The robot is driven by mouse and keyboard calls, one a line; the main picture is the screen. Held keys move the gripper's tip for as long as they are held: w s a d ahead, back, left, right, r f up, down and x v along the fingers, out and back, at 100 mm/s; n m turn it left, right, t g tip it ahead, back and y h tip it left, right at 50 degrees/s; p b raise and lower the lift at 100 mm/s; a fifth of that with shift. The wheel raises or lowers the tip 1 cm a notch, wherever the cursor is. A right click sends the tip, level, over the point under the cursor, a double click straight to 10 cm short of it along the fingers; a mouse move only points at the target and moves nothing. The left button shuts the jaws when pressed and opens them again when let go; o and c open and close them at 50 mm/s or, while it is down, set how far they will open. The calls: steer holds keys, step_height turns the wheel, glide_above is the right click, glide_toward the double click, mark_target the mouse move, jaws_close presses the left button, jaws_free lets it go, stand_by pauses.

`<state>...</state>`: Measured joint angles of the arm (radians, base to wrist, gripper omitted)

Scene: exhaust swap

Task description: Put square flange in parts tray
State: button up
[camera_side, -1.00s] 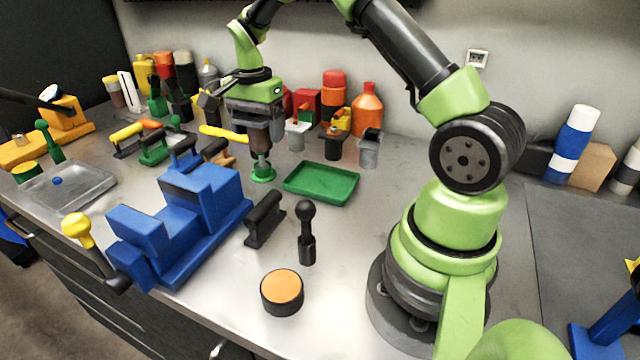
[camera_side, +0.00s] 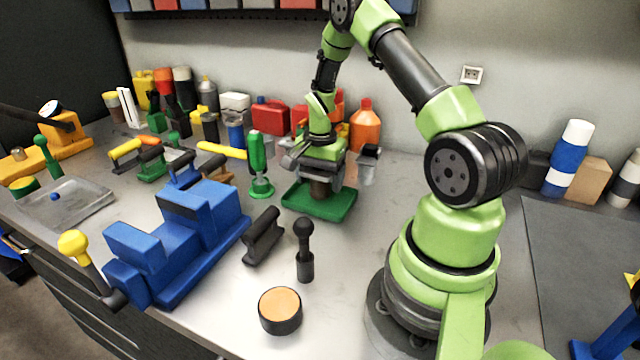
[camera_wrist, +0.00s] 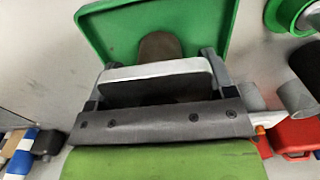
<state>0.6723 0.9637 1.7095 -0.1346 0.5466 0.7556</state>
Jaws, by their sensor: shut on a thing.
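My gripper (camera_side: 320,180) is shut on a dull brown piece (camera_side: 320,189), which I take to be the square flange; its shape is mostly hidden by the jaws. The piece is over the green parts tray (camera_side: 300,201), with its lower end down at the tray. I cannot tell whether it touches the tray floor. In the wrist view the rounded brown end of the piece (camera_wrist: 160,47) shows beyond a pale bar between the jaws, with the green tray (camera_wrist: 110,33) behind it.
A green handle on a round base (camera_side: 258,165) stands just left of the tray. A blue vise (camera_side: 185,235), a black block (camera_side: 263,236), a black knobbed tool (camera_side: 304,250) and an orange-topped puck (camera_side: 280,310) lie nearer. Bottles and red boxes line the wall behind.

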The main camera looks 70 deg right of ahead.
steer(key=shift+f, duration=0.75)
steer(key=shift+f, duration=0.15)
steer(key=o, duration=1.2)
step_height(320, 180, up, 12)
steer(key=shift+f, duration=0.1)
steer(key=s+a+r+n+t, duration=0.2)
steer(key=a+r+n+t, duration=0.35)
steer(key=a+r, duration=0.8)
steer(key=s+a+r+n, duration=0.1)
steer(key=s+a+n, duration=0.1)
steer(key=s+a, duration=0.1)
steer(key=s+a+r+n+t+y, duration=0.1)
steer(key=s+a+n, duration=0.2)
steer(key=a, duration=0.1)
steer(key=s+a+r+n+y, duration=0.1)
steer(key=s+a+n, duration=0.2)
steer(key=s, duration=0.1)
steer(key=shift+s+a+r+n+t, duration=0.1)
steer(key=shift+a+r+n+t, duration=0.05)
steer(key=shift+r+n+t, duration=0.15)
